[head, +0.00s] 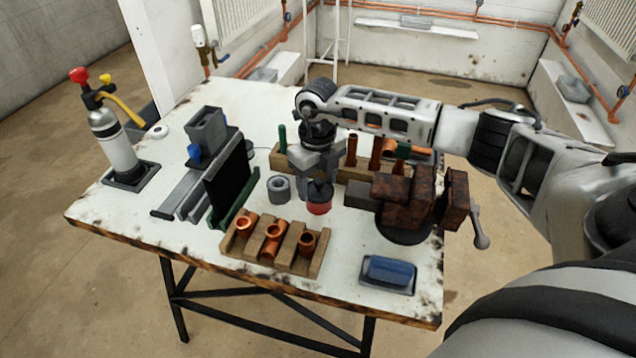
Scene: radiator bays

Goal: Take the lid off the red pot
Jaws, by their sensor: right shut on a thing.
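The red pot (318,208) stands on the white workbench, near its middle, with a dark lid (319,190) on its top. My right gripper (317,178) points down over the pot from above and is shut on the lid. The gripper's fingers partly cover the lid. I cannot tell whether the lid is apart from the pot's rim. My left gripper is not in view.
A rusty vise (408,200) stands close right of the pot, a grey ring (279,188) close left. A wooden block with copper fittings (272,245) lies in front, a wooden rack (290,158) behind. A blue item in a tray (388,272) sits front right. A gas torch (112,135) stands far left.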

